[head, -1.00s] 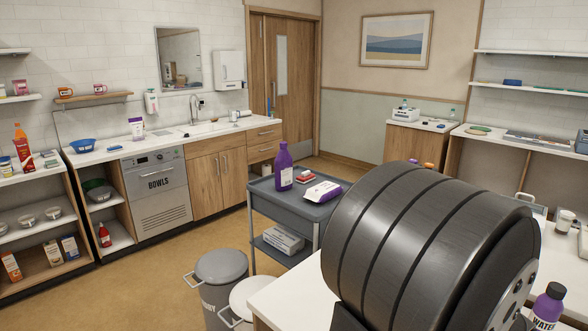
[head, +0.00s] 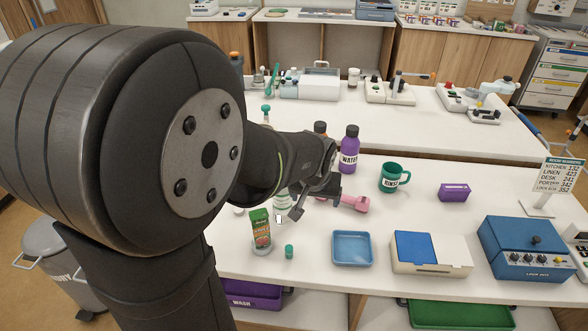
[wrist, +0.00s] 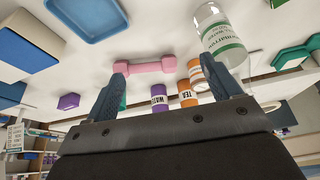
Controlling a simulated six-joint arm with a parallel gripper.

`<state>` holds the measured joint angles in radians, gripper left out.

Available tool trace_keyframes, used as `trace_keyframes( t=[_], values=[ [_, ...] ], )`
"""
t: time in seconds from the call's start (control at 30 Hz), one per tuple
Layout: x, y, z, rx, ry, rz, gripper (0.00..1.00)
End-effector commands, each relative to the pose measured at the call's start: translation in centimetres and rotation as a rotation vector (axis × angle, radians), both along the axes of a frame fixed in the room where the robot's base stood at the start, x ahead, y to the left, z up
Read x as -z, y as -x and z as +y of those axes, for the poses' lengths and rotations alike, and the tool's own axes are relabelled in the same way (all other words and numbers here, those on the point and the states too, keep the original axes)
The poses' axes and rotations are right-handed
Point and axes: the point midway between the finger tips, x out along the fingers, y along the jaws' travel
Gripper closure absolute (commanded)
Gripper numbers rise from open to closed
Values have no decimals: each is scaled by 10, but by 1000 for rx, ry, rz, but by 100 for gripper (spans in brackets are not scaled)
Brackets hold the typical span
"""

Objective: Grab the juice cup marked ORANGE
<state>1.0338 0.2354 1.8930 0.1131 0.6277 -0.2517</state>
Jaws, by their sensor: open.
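My gripper (head: 312,199) is above the white bedside counter in the head view, pointing down. In the wrist view its two fingers (wrist: 168,76) are apart with nothing between them but the background. I cannot make out a cup marked ORANGE in either view. A clear bottle with a green label (wrist: 222,38) is beside the right finger in the wrist view.
An orange TEA bottle (wrist: 187,94) is also near.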

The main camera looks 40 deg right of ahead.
Motion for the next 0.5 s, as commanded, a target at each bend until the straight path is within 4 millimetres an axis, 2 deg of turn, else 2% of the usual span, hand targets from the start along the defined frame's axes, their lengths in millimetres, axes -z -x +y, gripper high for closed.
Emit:
trace_keyframes(
  t=[0.1, 0.3, 0.37, 0.5],
  values=[
    [-34, 0, -1, -1, 5, -3, 17],
    [-84, -2, -1, -2, 5, -6, 17],
    [-81, -20, -6, -22, 24, -52, 17],
    [-87, -54, -17, -53, 79, -151, 17]
  ],
)
